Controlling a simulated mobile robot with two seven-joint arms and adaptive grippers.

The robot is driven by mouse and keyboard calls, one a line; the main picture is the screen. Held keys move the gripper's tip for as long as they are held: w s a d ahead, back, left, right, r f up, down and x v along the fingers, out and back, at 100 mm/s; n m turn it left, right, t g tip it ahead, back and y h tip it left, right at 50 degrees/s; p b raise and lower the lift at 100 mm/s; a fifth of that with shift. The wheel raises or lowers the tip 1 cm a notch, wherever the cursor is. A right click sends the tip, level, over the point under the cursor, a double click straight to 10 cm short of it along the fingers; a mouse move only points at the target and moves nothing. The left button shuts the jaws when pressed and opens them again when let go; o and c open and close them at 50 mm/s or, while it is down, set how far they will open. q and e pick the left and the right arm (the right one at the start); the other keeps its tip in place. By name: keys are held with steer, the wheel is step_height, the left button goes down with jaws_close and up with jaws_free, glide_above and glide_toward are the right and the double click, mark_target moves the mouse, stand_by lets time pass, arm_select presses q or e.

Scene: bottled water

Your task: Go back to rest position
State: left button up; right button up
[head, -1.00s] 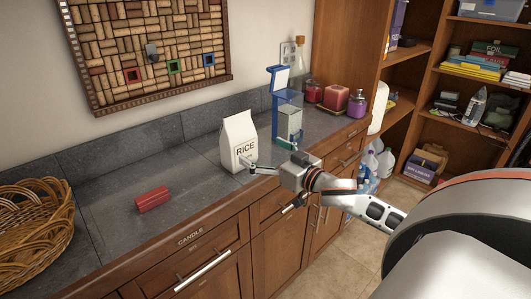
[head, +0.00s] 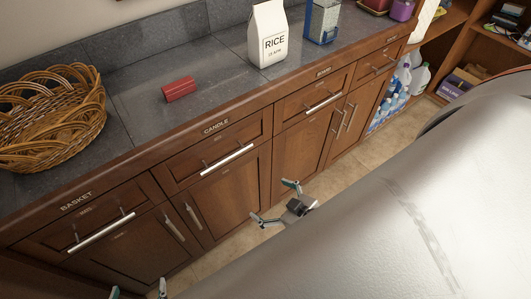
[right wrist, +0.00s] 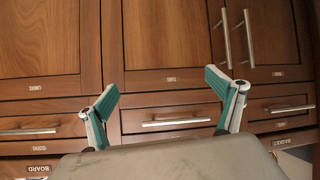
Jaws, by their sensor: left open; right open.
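My right gripper (head: 277,204) is low in front of the cabinet doors in the head view, with its two fingers spread apart and empty. In the right wrist view the same gripper (right wrist: 163,90) is open, and only cabinet fronts show beyond its fingers. My left gripper (head: 138,289) shows only as two separated fingertips at the bottom left edge of the head view. It is open, and the rest of it is out of frame. Both grippers are below the counter top (head: 130,92), apart from everything on it.
On the counter stand a wicker basket (head: 50,125), a red block (head: 179,89), a white rice bag (head: 267,35) and a blue-framed clear container (head: 322,22). Drawers with metal handles (head: 226,159) line the cabinet front. Floor (head: 345,175) shows at its foot.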

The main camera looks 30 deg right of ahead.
steer(key=shift+n+g+y, duration=0.3)
steer(key=shift+g, duration=0.1)
steer(key=s+a+f, duration=0.1)
steer(key=a, duration=0.1)
steer(key=s+a+f, duration=0.1)
steer(key=s+a, duration=0.1)
steer(key=shift+f, duration=0.1)
